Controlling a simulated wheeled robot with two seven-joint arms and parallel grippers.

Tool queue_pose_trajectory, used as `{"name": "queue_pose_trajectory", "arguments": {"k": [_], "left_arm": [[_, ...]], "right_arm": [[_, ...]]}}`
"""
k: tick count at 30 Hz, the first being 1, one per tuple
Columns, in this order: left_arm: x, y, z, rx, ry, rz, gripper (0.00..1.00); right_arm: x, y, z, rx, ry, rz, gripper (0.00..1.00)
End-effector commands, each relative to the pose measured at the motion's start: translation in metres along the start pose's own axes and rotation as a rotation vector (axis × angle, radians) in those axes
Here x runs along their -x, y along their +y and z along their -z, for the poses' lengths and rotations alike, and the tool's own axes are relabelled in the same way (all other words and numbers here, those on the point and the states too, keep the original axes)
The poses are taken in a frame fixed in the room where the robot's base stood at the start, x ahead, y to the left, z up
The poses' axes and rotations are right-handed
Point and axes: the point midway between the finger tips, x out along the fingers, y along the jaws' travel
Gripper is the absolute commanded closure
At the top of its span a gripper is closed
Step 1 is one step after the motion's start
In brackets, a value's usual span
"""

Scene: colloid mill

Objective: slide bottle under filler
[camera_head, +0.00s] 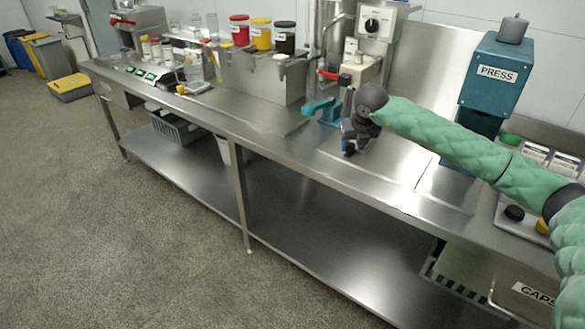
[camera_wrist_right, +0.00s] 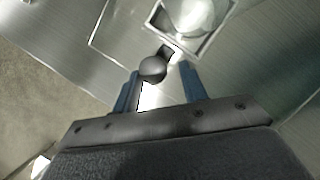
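My right gripper (camera_wrist_right: 160,85) points down over the steel bench below the filler (camera_head: 362,70), which has a dial box and a red lever. In the right wrist view its two blue fingers stand apart. A grey ball knob (camera_wrist_right: 152,69) lies between and just beyond the fingertips, closer to the left finger; I cannot tell if they touch. Past the knob, a square metal frame (camera_wrist_right: 158,22) surrounds a clear round thing (camera_wrist_right: 196,14), perhaps the bottle seen from above. In the head view my right gripper (camera_head: 350,150) hides this spot. My left gripper is out of view.
A teal lever-like fixture (camera_head: 318,108) stands left of my right gripper. The blue press (camera_head: 495,75) stands to the right. Red, yellow and black containers (camera_head: 261,33) stand behind a steel box (camera_head: 265,78). The bench front between is bare.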

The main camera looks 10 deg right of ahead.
Motion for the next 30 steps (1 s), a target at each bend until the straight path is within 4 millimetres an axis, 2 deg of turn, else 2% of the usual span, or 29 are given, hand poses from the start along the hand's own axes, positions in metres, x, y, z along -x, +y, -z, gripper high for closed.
{"name": "queue_pose_trajectory", "arguments": {"k": [1,25,27,30], "left_arm": [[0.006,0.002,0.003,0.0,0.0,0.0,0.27],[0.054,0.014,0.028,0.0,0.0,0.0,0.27],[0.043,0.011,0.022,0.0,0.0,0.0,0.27],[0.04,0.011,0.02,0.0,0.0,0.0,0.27]], "right_arm": [[0.006,-0.008,0.004,-0.002,0.0,0.004,0.6],[0.039,-0.093,0.082,-0.002,0.001,0.004,0.6],[0.045,-0.089,0.082,-0.001,-0.004,0.0,0.6],[0.061,-0.089,0.082,-0.001,-0.003,0.0,0.6]]}}
